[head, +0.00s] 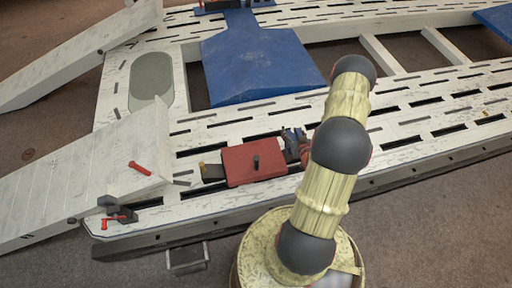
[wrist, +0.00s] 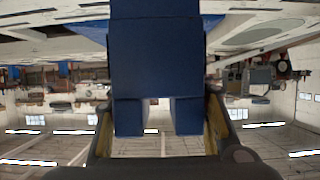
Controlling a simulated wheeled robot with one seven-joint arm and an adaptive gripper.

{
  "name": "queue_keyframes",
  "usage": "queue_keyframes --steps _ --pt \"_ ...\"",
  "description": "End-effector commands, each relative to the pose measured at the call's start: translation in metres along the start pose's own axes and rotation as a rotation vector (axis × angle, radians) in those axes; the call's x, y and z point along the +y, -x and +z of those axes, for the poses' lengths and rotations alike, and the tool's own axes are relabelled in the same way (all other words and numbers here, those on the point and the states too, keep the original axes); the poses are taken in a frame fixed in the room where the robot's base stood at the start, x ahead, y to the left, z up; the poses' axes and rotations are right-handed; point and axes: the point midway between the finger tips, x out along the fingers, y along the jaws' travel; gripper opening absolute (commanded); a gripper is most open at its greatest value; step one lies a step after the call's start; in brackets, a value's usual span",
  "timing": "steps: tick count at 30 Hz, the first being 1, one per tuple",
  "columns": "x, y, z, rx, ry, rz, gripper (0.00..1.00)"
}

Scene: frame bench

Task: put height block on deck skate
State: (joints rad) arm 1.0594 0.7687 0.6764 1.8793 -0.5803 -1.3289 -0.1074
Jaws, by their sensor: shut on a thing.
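A blue block with two legs, which I take as the height block (wrist: 155,60), fills the middle of the wrist view. My gripper (wrist: 158,120) is shut on it, one finger at each side. In the head view the block (head: 290,138) is a small dark blue shape at my gripper (head: 301,146), partly hidden by my arm. A flat red body with a dark knob, probably the deck skate (head: 240,163), sits on the slotted white deck just left of the gripper. The block appears close to its right end; I cannot tell whether they touch.
The white slotted deck (head: 215,215) has a front edge near my base. A large blue plate (head: 262,65) lies behind. White ramps (head: 75,175) slope off at the left. A red-handled clamp (head: 117,218) sits at the front left corner.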

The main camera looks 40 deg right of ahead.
Motion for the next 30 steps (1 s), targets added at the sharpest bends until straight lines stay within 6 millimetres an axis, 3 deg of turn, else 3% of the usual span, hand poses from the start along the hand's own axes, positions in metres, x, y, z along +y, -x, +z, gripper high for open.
queue_keyframes --steps 14,18,24,30 --pt "-0.058 -0.08 0.011 0.004 0.003 -0.006 0.0" --pt "-0.068 -0.102 0.028 0.002 0.002 -0.004 0.0" --pt "-0.078 -0.122 0.04 0.005 0.002 -0.001 0.0" --pt "-0.082 -0.128 0.044 0.004 0.001 -0.002 0.0"
